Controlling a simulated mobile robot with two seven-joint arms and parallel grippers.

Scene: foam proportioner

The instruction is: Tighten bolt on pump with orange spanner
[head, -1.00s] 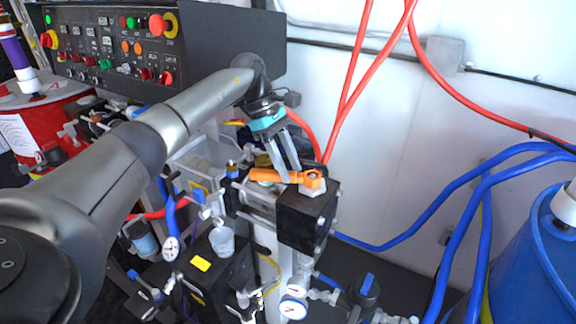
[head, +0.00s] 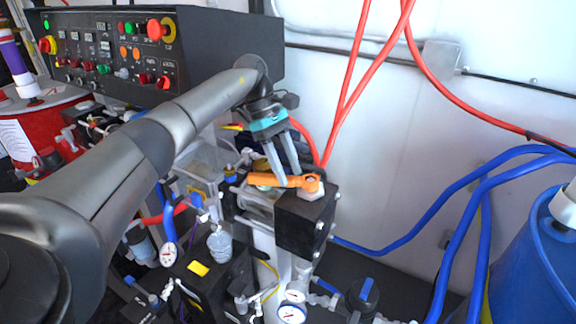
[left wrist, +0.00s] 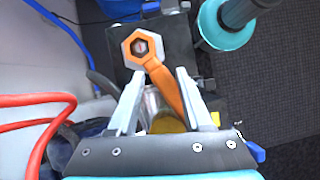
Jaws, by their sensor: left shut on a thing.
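The orange spanner (head: 280,181) lies about level over the top of the pump's black block (head: 300,222). Its ring end (left wrist: 135,50) is at the bolt (left wrist: 141,46), which shows inside the ring in the left wrist view. A pale hex part (head: 311,194) shows just under the ring in the head view. I cannot tell how deep the ring sits. My left gripper (head: 283,180) comes from above and is shut on the spanner's handle (left wrist: 172,97). My right gripper is not in view.
A control panel (head: 105,50) stands at the back left. Red hoses (head: 352,95) run up behind the pump, and blue hoses (head: 460,190) run to a blue drum (head: 530,255) at the right. Gauges (head: 291,313) and fittings crowd below. The white wall (head: 390,130) behind is mostly bare.

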